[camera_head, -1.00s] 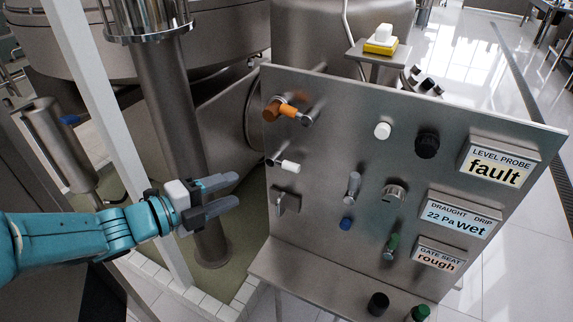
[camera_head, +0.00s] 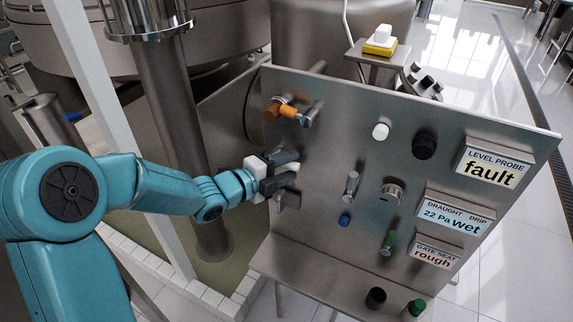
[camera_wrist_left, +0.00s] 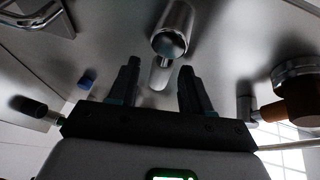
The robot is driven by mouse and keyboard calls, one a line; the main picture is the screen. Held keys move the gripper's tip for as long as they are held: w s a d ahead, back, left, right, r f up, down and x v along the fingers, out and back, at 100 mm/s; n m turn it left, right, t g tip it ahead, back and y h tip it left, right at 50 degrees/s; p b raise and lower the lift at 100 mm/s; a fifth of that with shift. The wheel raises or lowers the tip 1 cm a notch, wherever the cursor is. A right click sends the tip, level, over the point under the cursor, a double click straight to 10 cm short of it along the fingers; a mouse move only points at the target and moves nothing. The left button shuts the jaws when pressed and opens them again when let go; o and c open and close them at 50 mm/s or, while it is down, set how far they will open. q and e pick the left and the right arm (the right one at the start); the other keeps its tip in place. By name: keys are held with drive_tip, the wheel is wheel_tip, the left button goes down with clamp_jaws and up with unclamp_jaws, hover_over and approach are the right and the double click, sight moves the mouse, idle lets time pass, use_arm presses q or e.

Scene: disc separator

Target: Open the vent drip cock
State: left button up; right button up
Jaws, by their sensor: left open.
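A small lever with a white handle (camera_head: 291,168) sticks out from the left side of the steel panel (camera_head: 340,110). No label names it as the vent drip cock. My left gripper (camera_head: 296,167) is at this lever, with its dark fingers open above and below the handle. In the left wrist view, the metal stem and pale handle (camera_wrist_left: 160,74) lie between the two fingers (camera_wrist_left: 158,68), with gaps on both sides. The fingers partly hide the lever in the head view. The draught and drip display (camera_head: 452,217) reads "22 Pa" and "wet". My right gripper is out of view.
An orange-handled valve (camera_head: 287,110) sits above the lever, and a flat metal latch (camera_head: 289,197) sits close below. White (camera_head: 380,131), black (camera_head: 425,145), blue (camera_head: 345,220) and green (camera_head: 388,242) controls stand to the right. A ledge (camera_head: 320,276) runs below.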

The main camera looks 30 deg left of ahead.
use_arm(q)
clamp_jaws()
drive_tip(key=shift+f+b, duration=0.2)
drive_tip(key=shift+b, duration=0.3)
drive_tip(key=a+f+m+y+b, duration=0.1)
drive_tip(key=m+y+b, duration=0.1)
drive_tip(key=b, duration=0.3)
drive_tip(key=f+m+g+y+b, duration=0.1)
drive_tip(key=f+m+y+b, duration=0.1)
drive_tip(key=m+b, duration=0.2)
drive_tip(key=a+f+m+y+b, duration=0.1)
drive_tip(key=m+y+b, duration=0.1)
drive_tip(key=b, duration=0.5)
drive_tip(key=shift+a+f+m+g+y, duration=0.15)
drive_tip(key=shift+a+m+g+y, duration=0.2)
drive_tip(key=shift+m, duration=0.25)
drive_tip(key=shift+a+m+y+b, duration=0.75)
drive_tip(key=shift+m+y+b, duration=0.35)
drive_tip(key=shift+m, duration=0.3)
unclamp_jaws()
